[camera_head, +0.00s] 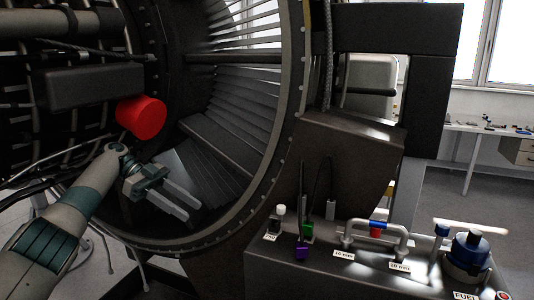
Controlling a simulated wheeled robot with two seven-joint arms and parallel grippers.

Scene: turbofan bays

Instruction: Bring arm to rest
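My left arm comes in from the lower left. My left gripper (184,203) is in front of the lower opening of the turbofan (297,125). Its two fingers are apart with nothing visible between them, so it is open and empty. A red cylinder (141,117) sticks out from the engine's dark side just above and left of the gripper, apart from the fingers. My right arm and gripper are not in view.
A dark bench (310,267) stands at the lower right. It bears a grey handle-shaped pipe (400,240), a blue-topped container (468,252), and green (308,231) and purple (301,252) pieces. A far worktable (480,128) stands by the windows. The floor at right is clear.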

